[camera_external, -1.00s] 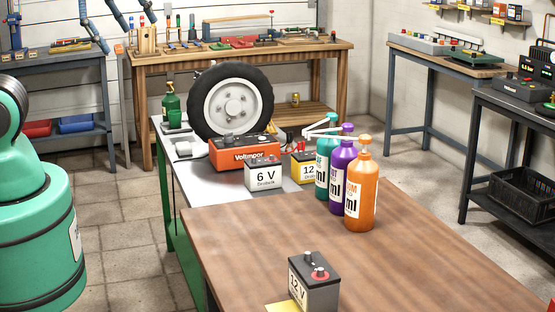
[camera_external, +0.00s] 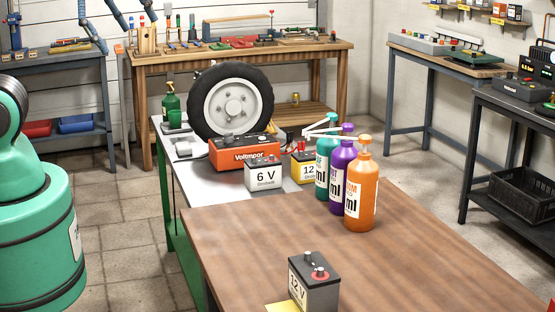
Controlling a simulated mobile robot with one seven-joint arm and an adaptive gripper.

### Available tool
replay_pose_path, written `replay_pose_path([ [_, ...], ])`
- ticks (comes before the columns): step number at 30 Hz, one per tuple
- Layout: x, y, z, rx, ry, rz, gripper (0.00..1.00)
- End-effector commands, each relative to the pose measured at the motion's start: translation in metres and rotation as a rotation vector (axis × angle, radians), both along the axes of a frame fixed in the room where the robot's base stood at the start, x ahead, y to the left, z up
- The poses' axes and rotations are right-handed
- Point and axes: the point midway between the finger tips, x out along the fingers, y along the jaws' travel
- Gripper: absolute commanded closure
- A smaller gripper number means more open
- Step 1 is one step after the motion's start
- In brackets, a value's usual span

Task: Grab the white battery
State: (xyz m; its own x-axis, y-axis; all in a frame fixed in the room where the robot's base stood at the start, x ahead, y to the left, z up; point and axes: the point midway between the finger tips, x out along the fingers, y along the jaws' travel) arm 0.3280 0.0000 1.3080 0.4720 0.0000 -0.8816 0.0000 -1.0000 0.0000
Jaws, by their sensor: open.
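The white battery (camera_external: 264,177), marked 6 V and with a dark top, stands upright on the pale-topped bench (camera_external: 225,196). It is in front of the orange-red Voltmpor unit (camera_external: 231,156). A yellow battery (camera_external: 301,173) marked 12 stands to its right, partly hidden by the bottles. A grey battery (camera_external: 321,295) marked 12 V stands on the brown wooden table (camera_external: 440,256) at the front. My gripper is not in view; only a green part of my arm shows at the left edge.
Turquoise (camera_external: 323,174), purple (camera_external: 342,163) and orange bottles (camera_external: 361,193) stand right of the white battery. A wheel (camera_external: 231,103) and a green bottle (camera_external: 170,106) are behind it. The brown table's middle is clear. A yellow sheet (camera_external: 281,308) lies beside the grey battery.

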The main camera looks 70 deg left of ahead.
Motion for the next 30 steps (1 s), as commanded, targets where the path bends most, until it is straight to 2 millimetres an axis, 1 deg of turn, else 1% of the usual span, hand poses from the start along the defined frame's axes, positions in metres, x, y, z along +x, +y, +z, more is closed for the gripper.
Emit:
replay_pose_path([
  [8, 0.001, 0.0, 0.0, 0.001, 0.001, 0.0, 0.06],
  [14, 0.011, 0.003, 0.003, 0.004, 0.012, 0.002, 0.06],
  [17, 0.023, 0.007, 0.005, 0.009, 0.024, 0.005, 0.06],
  [20, 0.039, 0.012, 0.007, 0.014, 0.039, 0.005, 0.06],
  [24, 0.067, 0.021, 0.01, 0.023, 0.064, 0.009, 0.06],
  [30, 0.109, 0.038, 0.008, 0.034, 0.102, 0.011, 0.06],
])
